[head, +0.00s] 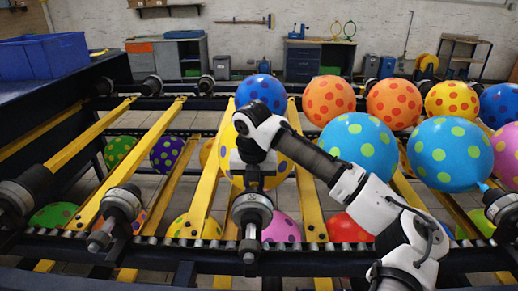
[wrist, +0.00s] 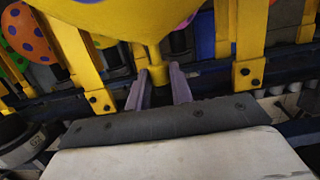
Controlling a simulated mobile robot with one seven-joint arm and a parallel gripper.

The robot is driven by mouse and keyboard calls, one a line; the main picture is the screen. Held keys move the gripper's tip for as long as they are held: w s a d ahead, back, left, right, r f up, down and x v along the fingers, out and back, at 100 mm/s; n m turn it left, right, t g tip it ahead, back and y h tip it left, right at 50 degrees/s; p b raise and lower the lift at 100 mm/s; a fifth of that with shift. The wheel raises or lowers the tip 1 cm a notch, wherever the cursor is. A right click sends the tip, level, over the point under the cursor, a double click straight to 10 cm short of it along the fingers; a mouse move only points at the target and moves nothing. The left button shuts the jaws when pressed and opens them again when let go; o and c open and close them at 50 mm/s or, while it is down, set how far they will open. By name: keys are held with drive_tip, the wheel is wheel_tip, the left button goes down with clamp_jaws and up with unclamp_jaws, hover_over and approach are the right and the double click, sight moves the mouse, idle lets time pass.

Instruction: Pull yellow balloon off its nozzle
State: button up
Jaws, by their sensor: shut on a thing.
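The yellow balloon with purple dots (head: 227,152) is mostly hidden behind my arm in the head view. In the wrist view its underside (wrist: 120,14) fills the top, and its narrow yellow neck hangs down between the two grey-purple fingers. My gripper (wrist: 157,80) is shut on that neck. In the head view the fingers are hidden by my wrist. A black nozzle with a metal tip (head: 251,212) stands in front, below my wrist. No nozzle is seen joined to the neck; whether they touch is hidden.
Blue balloons with green dots (head: 450,154) and several orange ones (head: 329,100) crowd the right side. Yellow bars (head: 135,165) run along the dark rack. More balloons lie below the bars. A blue bin (head: 45,57) stands at the far left.

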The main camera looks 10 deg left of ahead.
drive_tip(key=shift+w+r+p, duration=0.1)
drive_tip(key=shift+w+p, duration=0.2)
idle(0.4)
drive_tip(key=shift+w+a+p, duration=0.15)
drive_tip(key=shift+w+p, duration=0.2)
drive_tip(key=shift+r, duration=0.15)
wheel_tip(320, 180, up, 17)
drive_tip(key=p, duration=1.3)
drive_tip(key=shift+f, duration=0.2)
